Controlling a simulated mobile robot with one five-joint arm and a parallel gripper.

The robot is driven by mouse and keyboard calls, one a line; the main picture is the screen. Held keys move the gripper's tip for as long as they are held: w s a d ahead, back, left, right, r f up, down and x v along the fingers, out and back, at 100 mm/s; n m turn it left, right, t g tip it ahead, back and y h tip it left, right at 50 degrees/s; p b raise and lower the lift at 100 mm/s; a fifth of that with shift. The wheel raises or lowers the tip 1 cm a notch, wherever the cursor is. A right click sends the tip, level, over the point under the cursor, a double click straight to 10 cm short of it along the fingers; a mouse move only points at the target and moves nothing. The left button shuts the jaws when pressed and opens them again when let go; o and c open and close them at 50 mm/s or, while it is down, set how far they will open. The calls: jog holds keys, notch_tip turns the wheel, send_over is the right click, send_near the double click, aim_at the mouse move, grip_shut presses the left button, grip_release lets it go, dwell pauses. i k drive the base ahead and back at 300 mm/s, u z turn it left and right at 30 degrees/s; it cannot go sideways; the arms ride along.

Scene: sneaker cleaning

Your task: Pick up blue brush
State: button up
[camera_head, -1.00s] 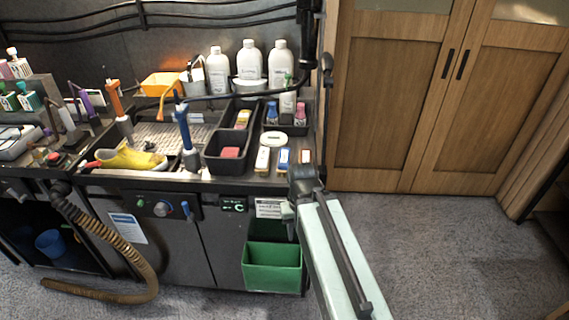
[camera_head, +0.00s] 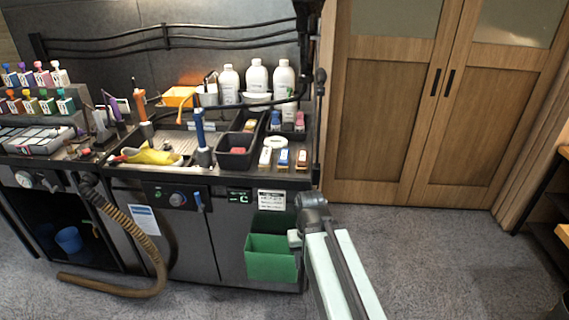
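A small brush with a blue top (camera_head: 283,158) stands at the front right of the counter, between a white one (camera_head: 265,157) and an orange-topped one (camera_head: 301,158). A taller blue-handled tool (camera_head: 199,128) stands upright further left, beside the black tray. My pale green arm rises from the bottom edge to a dark joint at the counter's front right corner. My gripper (camera_head: 295,238) shows only as a small pale part beside that joint, below the counter top and apart from the brushes. Its fingers cannot be made out.
A green bin (camera_head: 271,262) hangs on the cabinet front, close to my arm. A black tray (camera_head: 236,157), a yellow shoe (camera_head: 155,156) and white bottles (camera_head: 257,78) crowd the counter. A brown hose (camera_head: 135,225) hangs at the left. Grey floor (camera_head: 440,270) is clear at the right.

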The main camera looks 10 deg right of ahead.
aim_at(283, 162)
jog(key=u, duration=0.6)
jog(key=i, duration=1.35)
jog(key=u, duration=0.7)
jog(key=k, duration=0.8)
jog(key=u, duration=0.1)
jog(key=i, duration=0.9)
jog(key=z, duration=0.1)
